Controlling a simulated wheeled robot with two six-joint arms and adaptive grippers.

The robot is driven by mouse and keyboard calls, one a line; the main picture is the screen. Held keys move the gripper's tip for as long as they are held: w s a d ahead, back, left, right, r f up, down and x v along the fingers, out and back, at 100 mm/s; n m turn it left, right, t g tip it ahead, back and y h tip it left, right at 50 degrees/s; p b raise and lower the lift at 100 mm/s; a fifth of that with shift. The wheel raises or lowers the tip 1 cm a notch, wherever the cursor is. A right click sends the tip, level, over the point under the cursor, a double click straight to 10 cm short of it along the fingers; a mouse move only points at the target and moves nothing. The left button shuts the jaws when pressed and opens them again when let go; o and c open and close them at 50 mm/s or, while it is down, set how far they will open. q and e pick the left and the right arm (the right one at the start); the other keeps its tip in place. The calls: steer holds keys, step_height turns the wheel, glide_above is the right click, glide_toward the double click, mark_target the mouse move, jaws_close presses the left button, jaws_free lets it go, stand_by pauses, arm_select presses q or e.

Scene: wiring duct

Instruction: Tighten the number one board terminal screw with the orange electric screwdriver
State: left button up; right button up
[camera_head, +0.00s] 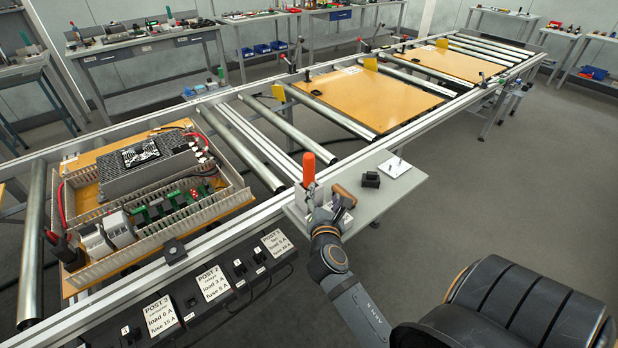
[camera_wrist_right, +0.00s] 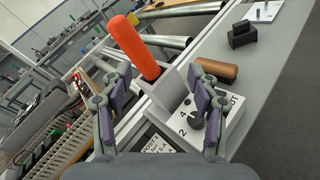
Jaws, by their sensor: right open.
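The orange screwdriver (camera_head: 309,168) stands upright in a grey-white holder (camera_wrist_right: 167,95) on the grey side shelf; its handle also shows in the right wrist view (camera_wrist_right: 134,45). My right gripper (camera_head: 316,203) is open and empty, close to the holder. In the right wrist view its purple-padded fingers (camera_wrist_right: 160,84) stand either side of the holder and the handle's lower end; I cannot tell the exact depth. The wiring board (camera_head: 240,197) lies on the conveyor at left with green terminal blocks (camera_head: 165,204) inside grey slotted ducts. The number one screw is too small to make out. My left gripper is out of view.
A white dial box (camera_wrist_right: 232,108) and a brown handle (camera_wrist_right: 217,69) sit beside the holder. A black block (camera_head: 371,180) and a white plate with a pin (camera_head: 404,171) lie further along the shelf (camera_head: 375,209). Labelled post panels (camera_head: 213,284) line the conveyor front.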

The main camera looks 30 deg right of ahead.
mark_target(309, 166)
steer(key=w+n+t, duration=0.1)
steer(key=w+n, duration=0.1)
steer(key=w+r+n, duration=0.1)
steer(key=w+n, duration=0.1)
steer(key=w, duration=0.1)
steer(key=w+r+n+t, duration=0.1)
steer(key=w+n, duration=0.1)
steer(key=shift+w+d+r+n+t+p, duration=0.1)
steer(key=shift+w+d+n+t+p, duration=0.05)
steer(key=shift+d+n+t+p, duration=0.2)
steer(key=shift+w+d+r, duration=0.1)
steer(key=shift+w, duration=0.25)
steer(key=x, duration=0.4)
steer(key=shift+w+d+f+p, duration=0.1)
steer(key=shift+w+f+p, duration=0.1)
steer(key=shift+f+p, duration=0.15)
steer(key=shift+s+r, duration=0.1)
steer(key=shift+c, duration=1.2)
jaws_close()
